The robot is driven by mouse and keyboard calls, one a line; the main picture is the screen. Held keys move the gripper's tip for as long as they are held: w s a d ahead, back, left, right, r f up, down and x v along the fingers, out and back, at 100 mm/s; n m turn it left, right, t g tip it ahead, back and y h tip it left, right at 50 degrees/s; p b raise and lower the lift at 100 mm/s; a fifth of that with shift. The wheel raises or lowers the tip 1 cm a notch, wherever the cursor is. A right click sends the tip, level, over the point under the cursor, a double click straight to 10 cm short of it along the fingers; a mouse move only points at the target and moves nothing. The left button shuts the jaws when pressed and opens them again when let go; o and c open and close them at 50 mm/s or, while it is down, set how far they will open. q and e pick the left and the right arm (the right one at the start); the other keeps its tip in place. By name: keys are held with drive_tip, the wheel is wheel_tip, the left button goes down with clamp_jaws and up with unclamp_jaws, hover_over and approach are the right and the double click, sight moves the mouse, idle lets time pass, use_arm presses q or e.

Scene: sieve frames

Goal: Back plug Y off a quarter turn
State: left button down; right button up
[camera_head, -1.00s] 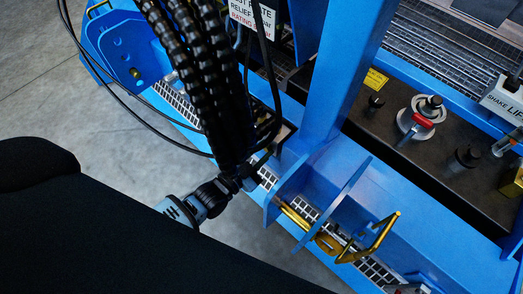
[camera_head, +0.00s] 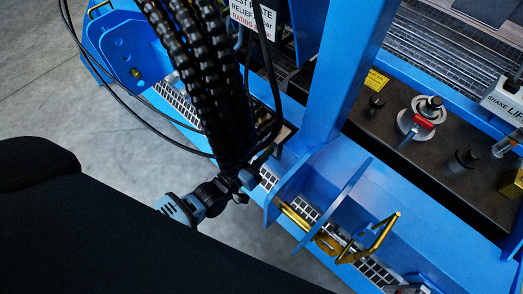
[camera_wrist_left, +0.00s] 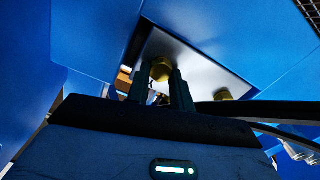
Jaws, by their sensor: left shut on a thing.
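In the left wrist view, the two dark fingers of my left gripper (camera_wrist_left: 157,82) point up toward a pale metal plate framed by blue walls. They are shut on a round brass-coloured plug (camera_wrist_left: 161,68) at the plate. A second brass-coloured plug (camera_wrist_left: 223,95) sits to the right, apart from the fingers. No letter is readable on either, so I cannot tell from markings which is plug Y. The plug's turn angle cannot be read. In the head view I cannot make out the gripper's fingers or these plugs. My right gripper is not in view.
A blue steel frame (camera_head: 335,85) fills the right of the head view. A bent brass-coloured handle (camera_head: 378,240) sticks out at its lower side. A red-handled valve (camera_head: 422,122) sits on a dark panel. Black cables (camera_head: 110,92) loop at the left. Bare concrete floor (camera_head: 110,140) shows.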

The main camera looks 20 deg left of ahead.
use_arm(q)
drive_tip(key=shift+n, duration=0.9)
drive_tip(key=n, duration=0.2)
drive_tip(key=shift+a+f+n+b, duration=0.1)
drive_tip(key=shift+n+b, duration=0.2)
drive_tip(key=shift+n, duration=0.9)
drive_tip(key=shift+n+b, duration=0.35)
drive_tip(key=shift+n, duration=0.65)
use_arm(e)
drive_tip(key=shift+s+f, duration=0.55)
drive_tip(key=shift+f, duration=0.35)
use_arm(q)
drive_tip(key=shift+n, duration=0.3)
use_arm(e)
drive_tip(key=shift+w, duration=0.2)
